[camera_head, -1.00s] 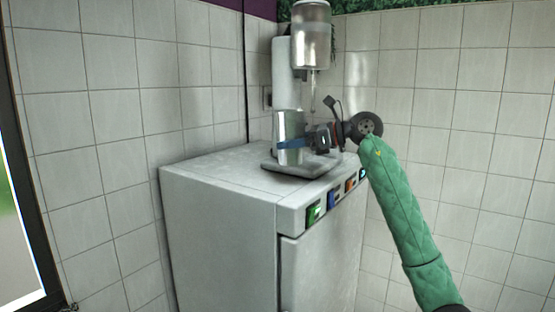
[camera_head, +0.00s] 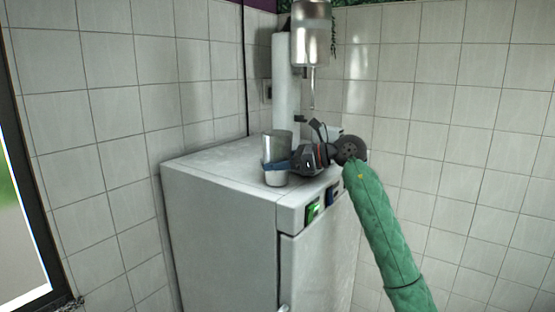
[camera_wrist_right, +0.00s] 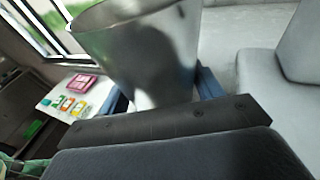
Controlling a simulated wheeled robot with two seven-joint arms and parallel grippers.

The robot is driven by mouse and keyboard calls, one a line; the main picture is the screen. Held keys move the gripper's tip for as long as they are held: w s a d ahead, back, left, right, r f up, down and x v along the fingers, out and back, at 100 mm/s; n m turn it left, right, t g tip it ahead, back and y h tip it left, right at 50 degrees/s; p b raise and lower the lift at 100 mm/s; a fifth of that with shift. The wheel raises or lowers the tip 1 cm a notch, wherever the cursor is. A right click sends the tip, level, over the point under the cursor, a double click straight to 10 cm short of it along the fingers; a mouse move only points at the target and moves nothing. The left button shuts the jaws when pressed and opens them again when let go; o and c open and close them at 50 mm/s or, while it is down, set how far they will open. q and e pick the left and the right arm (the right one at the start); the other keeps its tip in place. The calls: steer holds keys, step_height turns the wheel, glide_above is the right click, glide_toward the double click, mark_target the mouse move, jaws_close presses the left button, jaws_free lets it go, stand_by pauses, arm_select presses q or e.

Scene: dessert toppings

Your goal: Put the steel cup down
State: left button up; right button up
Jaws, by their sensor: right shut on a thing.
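I cannot tell whether the cup's base touches the cabinet top. In the right wrist view the steel cup (camera_wrist_right: 148,45) fills the upper middle, between the blue fingers (camera_wrist_right: 208,84). My left gripper is not in view.
A mixer with a steel canister (camera_head: 312,38) and a white column (camera_head: 285,85) stands behind the cup. Tiled walls are behind and to the left. The cabinet top left of the cup is clear.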

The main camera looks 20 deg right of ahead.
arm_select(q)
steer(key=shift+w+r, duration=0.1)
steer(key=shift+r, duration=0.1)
arm_select(e)
steer(key=shift+f, duration=0.1)
steer(key=o, duration=1.2)
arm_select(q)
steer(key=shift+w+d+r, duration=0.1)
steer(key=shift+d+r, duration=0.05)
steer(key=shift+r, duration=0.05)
arm_select(e)
steer(key=shift+s+d, duration=0.1)
steer(key=shift+d, duration=0.05)
steer(key=shift+s+d, duration=0.15)
steer(key=shift+d, duration=0.05)
steer(key=b+v, duration=0.4)
steer(key=v, duration=0.6)
steer(key=shift+s+d+b, duration=0.15)
steer(key=shift+d+b, duration=0.1)
steer(key=shift+b, duration=0.05)
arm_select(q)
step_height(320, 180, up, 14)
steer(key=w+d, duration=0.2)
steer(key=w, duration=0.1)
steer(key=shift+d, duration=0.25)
arm_select(e)
steer(key=shift+s+d+r, duration=0.15)
steer(key=shift+d+r, duration=0.1)
steer(key=shift+d, duration=0.05)
